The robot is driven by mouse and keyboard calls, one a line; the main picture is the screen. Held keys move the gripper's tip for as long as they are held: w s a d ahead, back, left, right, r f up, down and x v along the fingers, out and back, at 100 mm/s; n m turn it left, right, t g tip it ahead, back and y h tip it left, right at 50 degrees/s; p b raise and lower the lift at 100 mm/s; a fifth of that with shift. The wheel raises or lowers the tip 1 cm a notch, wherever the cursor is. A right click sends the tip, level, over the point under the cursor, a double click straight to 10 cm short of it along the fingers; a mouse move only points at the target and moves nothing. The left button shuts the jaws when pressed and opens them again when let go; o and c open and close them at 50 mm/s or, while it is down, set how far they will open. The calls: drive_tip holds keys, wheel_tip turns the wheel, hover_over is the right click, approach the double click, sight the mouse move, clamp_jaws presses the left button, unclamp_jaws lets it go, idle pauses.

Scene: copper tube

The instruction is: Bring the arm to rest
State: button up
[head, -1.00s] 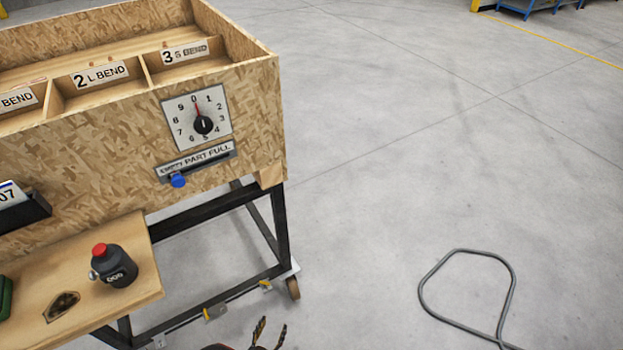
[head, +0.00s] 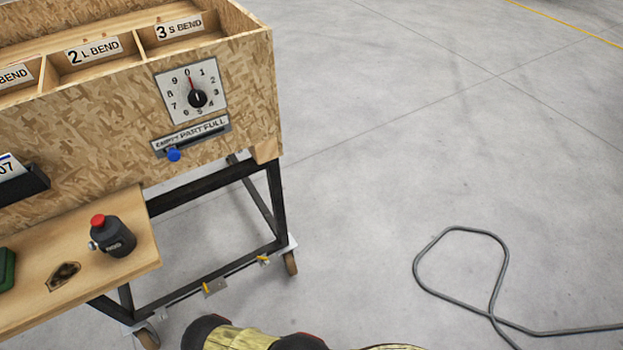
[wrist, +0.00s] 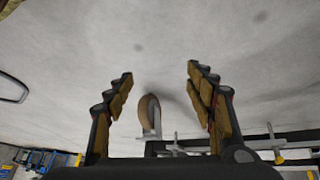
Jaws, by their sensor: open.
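My gripper (wrist: 160,75) shows in the wrist view with its two fingers wide apart and nothing between them. Beyond the fingers are the concrete floor and a caster wheel (wrist: 150,115) of the cart. In the head view my gripper's fingers are out of the picture. Only a yellow and black part of my arm (head: 245,337) shows at the bottom edge, in front of the cart's lower frame.
An OSB cart (head: 100,120) with labelled bins, a dial (head: 191,92) and a blue slider knob (head: 173,154) stands at left. Its shelf (head: 130,205) holds a dark bottle with a red cap (head: 113,236). A grey hose (head: 440,294) lies on the right floor, otherwise open.

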drive_tip(key=s+a+r+n+g+y+p, duration=0.1)
drive_tip(key=s+a+r+g, duration=0.2)
drive_tip(key=r, duration=0.5)
drive_tip(key=s+a+r+n+g, duration=0.1)
drive_tip(key=a+r+n+g, duration=0.15)
drive_tip(key=a+r, duration=0.4)
drive_tip(key=w+d+r+g+p, duration=0.1)
drive_tip(key=w+d+r, duration=0.15)
drive_tip(key=r, duration=0.95)
drive_tip(key=w+d+r+g, duration=0.1)
drive_tip(key=d+r+g, duration=0.15)
drive_tip(key=r, duration=0.95)
drive_tip(key=d+r+m+t+p, duration=0.1)
drive_tip(key=d+r+t, duration=0.2)
drive_tip(key=d+r, duration=1)
drive_tip(key=d+r+m+t+p, duration=0.1)
drive_tip(key=d+r+t+p, duration=0.1)
drive_tip(key=d+r, duration=1.1)
drive_tip(key=w+d+r+m+t+p, duration=0.1)
drive_tip(key=d+r+m+t+p, duration=0.1)
drive_tip(key=d+r, duration=1.1)
wheel_tip(320, 180, up, 11)
drive_tip(key=shift+d+f+t, duration=0.1)
drive_tip(key=shift+d+t, duration=0.15)
drive_tip(key=shift+t, duration=0.55)
drive_tip(key=shift+w+d, duration=0.15)
drive_tip(key=shift+d, duration=0.15)
drive_tip(key=shift+c, duration=0.4)
